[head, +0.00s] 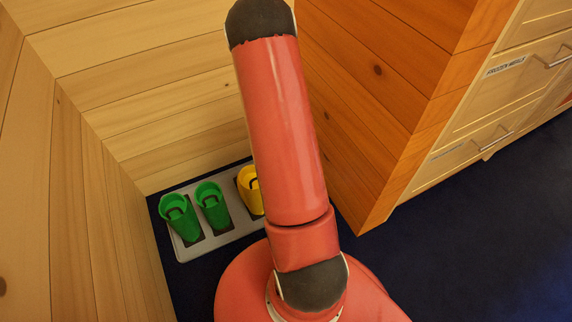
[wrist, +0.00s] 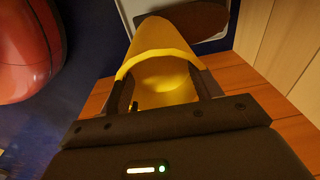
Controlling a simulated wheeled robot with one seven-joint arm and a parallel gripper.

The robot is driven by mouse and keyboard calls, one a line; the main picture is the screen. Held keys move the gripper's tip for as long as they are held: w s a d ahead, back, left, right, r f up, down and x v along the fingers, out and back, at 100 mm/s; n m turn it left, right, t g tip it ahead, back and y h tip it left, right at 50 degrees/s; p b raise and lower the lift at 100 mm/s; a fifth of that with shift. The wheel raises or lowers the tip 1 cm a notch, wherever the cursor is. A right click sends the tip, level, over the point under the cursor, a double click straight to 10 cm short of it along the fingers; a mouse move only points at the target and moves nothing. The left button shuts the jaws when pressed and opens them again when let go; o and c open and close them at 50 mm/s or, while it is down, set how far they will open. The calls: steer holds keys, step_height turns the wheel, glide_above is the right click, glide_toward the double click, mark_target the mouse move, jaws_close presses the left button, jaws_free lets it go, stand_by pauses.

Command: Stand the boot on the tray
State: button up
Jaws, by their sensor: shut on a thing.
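A yellow boot (wrist: 160,45) is between the two fingers of my gripper (wrist: 164,84), which is shut on it near its open top. The boot's toe points away toward the grey tray (wrist: 130,8). A dark brown patch (wrist: 200,17) on the tray shows just beyond the toe. In the head view the tray (head: 222,237) lies on the floor by the wall, and a yellow boot (head: 249,190) shows at a dark patch, partly hidden by my arm. My gripper is hidden there. I cannot tell whether the held boot touches the tray.
Two green boots (head: 174,214) (head: 211,206) stand on dark patches at the tray's left. Plank walls (head: 100,190) close in on the left and back. A wooden cabinet side (head: 375,110) rises on the right. Dark blue floor (head: 480,220) is clear at the right.

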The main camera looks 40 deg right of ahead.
steer(key=shift+f+b, duration=0.4)
steer(key=shift+f, duration=2.9)
steer(key=o, duration=1.8)
steer(key=shift+c, duration=0.2)
